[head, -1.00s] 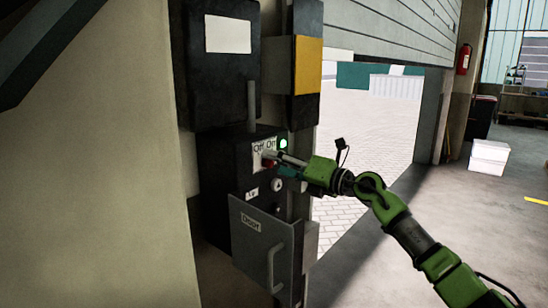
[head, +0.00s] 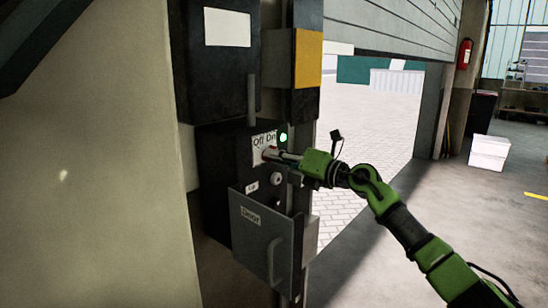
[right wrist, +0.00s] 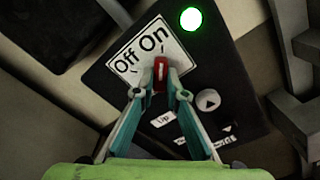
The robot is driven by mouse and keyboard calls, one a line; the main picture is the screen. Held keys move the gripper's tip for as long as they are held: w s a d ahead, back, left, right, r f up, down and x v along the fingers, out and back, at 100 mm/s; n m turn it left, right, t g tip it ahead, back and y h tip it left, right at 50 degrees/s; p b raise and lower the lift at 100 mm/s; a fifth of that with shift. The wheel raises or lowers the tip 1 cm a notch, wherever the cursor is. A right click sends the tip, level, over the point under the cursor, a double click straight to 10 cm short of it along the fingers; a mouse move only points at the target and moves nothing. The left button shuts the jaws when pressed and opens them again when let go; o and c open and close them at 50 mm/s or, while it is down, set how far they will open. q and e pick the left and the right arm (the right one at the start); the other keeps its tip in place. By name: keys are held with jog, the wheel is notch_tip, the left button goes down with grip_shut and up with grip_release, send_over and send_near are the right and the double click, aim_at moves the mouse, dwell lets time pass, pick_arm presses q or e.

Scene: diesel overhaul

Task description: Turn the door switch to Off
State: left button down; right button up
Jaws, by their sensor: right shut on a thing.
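The door switch is a small red knob (right wrist: 160,76) with a pale line, on a white plate (right wrist: 146,58) marked Off and On. In the right wrist view its line points towards the On side. The plate also shows in the head view (head: 264,142), on the front of a dark control box (head: 222,180). My right gripper (right wrist: 160,84) is shut on the knob, one teal finger on each side. In the head view the gripper (head: 272,154) partly covers the knob. My left gripper is out of view.
A green lamp (right wrist: 191,19) glows beside the plate. A roller door (head: 400,30) is partly raised on the right.

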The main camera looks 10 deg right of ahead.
jog(key=n+b, duration=0.5)
jog(key=n, duration=0.3)
jog(key=n+b, duration=0.6)
jog(key=n, duration=0.3)
jog(key=shift+s+a+f+n, duration=0.15)
jog(key=shift+a+n, duration=0.05)
jog(key=shift+n, duration=0.1)
jog(key=o, duration=1.5)
jog(key=shift+o, duration=0.2)
jog(key=shift+d, duration=0.1)
jog(key=b+v, duration=0.3)
jog(key=v, duration=0.4)
jog(key=shift+b, duration=0.4)
